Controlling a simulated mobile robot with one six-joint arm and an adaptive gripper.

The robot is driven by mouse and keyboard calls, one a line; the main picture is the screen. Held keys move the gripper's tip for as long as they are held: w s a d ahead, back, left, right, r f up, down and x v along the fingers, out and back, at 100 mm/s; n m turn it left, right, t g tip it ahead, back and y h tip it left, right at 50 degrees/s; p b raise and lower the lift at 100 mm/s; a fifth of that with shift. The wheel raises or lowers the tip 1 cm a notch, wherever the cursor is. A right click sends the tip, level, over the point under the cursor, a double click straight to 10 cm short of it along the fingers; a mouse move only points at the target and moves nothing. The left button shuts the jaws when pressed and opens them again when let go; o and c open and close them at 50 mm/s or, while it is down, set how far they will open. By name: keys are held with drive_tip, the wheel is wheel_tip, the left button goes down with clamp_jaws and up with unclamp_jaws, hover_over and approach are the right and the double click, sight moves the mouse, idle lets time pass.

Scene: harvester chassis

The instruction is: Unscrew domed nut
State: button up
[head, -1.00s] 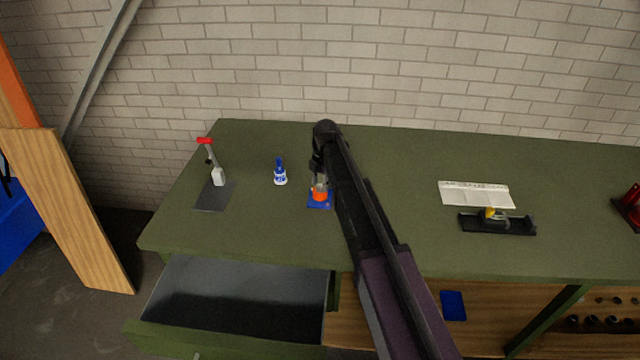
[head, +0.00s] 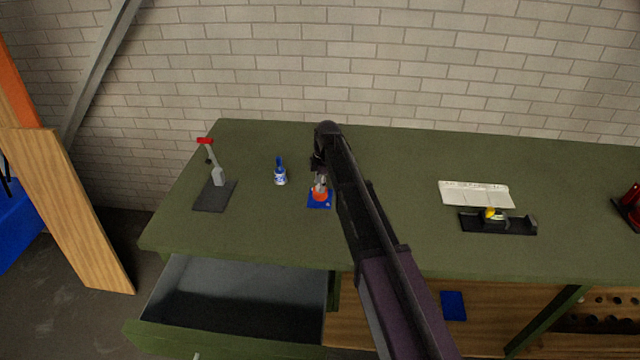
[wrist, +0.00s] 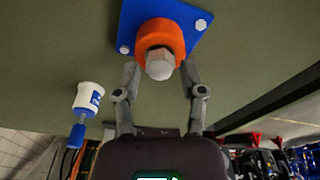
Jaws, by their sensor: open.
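The domed nut (wrist: 160,66) is pale grey with a round cap and sits at the centre of an orange round holder (wrist: 161,36) on a blue plate (wrist: 196,18). In the head view the orange holder (head: 320,196) and blue plate (head: 319,206) stand on the green bench, and the nut itself is too small to tell. My gripper (wrist: 161,72) is open, with one finger on each side of the nut and the tips close to the orange holder. Whether the fingers touch the nut cannot be told. In the head view my gripper (head: 320,182) is just above the holder.
A blue and white bottle (head: 280,174) stands left of the holder. A red-handled clamp (head: 217,176) on a dark plate is farther left. A white tray (head: 477,195) and black fixture (head: 497,223) lie right. An open drawer (head: 235,297) juts out below the bench.

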drive_tip(key=shift+m, duration=1)
drive_tip(key=m, duration=0.3)
drive_tip(key=shift+m+t, duration=0.3)
drive_tip(key=shift+t, duration=0.1)
drive_tip(key=shift+m, duration=0.8)
drive_tip(key=shift+m, duration=0.3)
drive_tip(key=m, duration=0.3)
drive_tip(key=shift+t, duration=0.3)
drive_tip(key=shift+m, duration=0.8)
